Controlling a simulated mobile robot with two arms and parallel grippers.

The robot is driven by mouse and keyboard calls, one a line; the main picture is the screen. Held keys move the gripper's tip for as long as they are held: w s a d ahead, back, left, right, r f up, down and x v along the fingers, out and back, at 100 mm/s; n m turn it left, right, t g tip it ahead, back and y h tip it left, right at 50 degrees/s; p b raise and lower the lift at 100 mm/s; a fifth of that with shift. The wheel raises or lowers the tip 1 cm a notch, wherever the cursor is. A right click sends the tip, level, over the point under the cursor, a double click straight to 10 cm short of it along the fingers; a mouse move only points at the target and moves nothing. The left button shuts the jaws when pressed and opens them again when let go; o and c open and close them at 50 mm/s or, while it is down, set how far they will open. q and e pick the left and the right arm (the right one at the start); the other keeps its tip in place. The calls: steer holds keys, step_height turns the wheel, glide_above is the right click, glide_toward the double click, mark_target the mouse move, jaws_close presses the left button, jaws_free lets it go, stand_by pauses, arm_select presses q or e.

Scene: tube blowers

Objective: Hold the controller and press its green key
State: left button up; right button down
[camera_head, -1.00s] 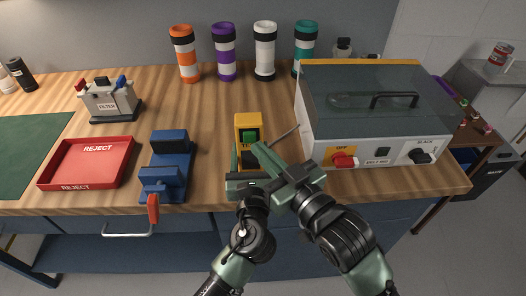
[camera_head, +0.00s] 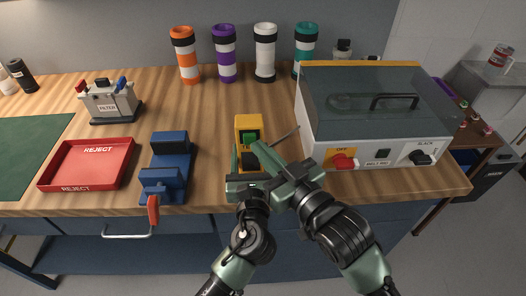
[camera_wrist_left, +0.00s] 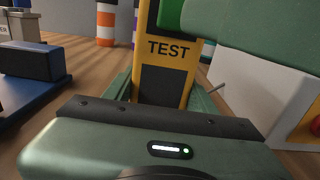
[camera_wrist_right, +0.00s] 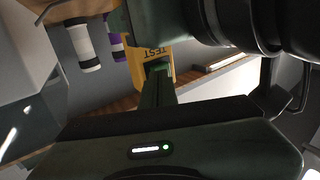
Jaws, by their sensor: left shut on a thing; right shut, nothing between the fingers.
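The yellow controller (camera_head: 241,122) stands upright near the bench's front edge. It has a black band and a TEST label (camera_wrist_left: 168,48), seen in the left wrist view. Its green key (camera_head: 249,135) is on the face toward me. My left gripper (camera_wrist_left: 163,88) is shut on the controller, one finger on each side. My right gripper (camera_head: 256,147) is shut and empty, its tips right at the green key and partly covering the controller's face. In the right wrist view the tips (camera_wrist_right: 157,78) overlap the key; I cannot tell whether they press it.
The white machine (camera_head: 312,140) with a glass lid and red OFF knob stands close on the right. The blue fixture (camera_head: 168,147) and red REJECT tray (camera_head: 127,160) are on the left. Several banded tubes (camera_head: 226,55) stand at the back. The wood behind the controller is clear.

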steer(key=shift+w, duration=0.45)
steer(key=shift+s, duration=2.55)
arm_select(q)
steer(key=o, duration=1.7)
steer(key=shift+s, duration=0.1)
